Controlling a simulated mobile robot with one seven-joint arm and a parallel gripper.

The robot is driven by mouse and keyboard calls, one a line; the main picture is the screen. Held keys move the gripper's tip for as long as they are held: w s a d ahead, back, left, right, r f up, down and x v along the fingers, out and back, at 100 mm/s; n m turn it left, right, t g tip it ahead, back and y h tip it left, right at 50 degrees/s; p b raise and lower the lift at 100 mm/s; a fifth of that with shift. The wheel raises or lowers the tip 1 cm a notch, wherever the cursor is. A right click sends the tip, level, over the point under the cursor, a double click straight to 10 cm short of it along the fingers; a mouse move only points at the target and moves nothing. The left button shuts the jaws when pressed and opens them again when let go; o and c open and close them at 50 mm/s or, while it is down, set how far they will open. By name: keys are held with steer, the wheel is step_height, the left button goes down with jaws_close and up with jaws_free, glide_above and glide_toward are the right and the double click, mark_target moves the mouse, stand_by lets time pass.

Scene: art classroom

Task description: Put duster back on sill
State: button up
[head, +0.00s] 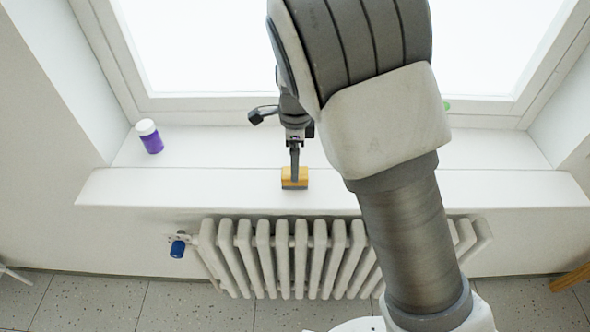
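The duster (301,184), a small yellow block with a dark grey underside, shows at the front part of the white window sill (200,187). It looks level, and I cannot tell whether it rests on the sill or is just above it. My gripper (295,172) points down at the duster from above. A finger overlaps the middle of the yellow block. The fingers line up one behind the other in this view, so the gap between them is hidden.
A purple jar with a white lid (149,137) stands on the sill at the left. A small green thing (446,105) is mostly hidden behind my arm. A radiator (290,255) with a blue valve knob (178,248) is below the sill. The sill between jar and duster is clear.

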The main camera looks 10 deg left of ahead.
steer(key=s+d+r+n+y, duration=0.1)
steer(key=d+r+n, duration=0.1)
steer(key=d+r, duration=0.4)
steer(key=s+d+r+n+y, duration=0.15)
steer(key=d+r, duration=0.25)
steer(key=r, duration=0.5)
steer(key=s+d+r+n+t+h, duration=0.1)
steer(key=s+d+r+n+t, duration=0.1)
steer(key=s+d+n, duration=0.4)
steer(key=s+d+r+n+t+h, duration=0.1)
steer(key=s+d+r+n+t, duration=0.2)
steer(key=s+d+n, duration=0.3)
steer(key=s+d+r, duration=0.1)
steer(key=s+d, duration=0.4)
steer(key=shift+t, duration=0.3)
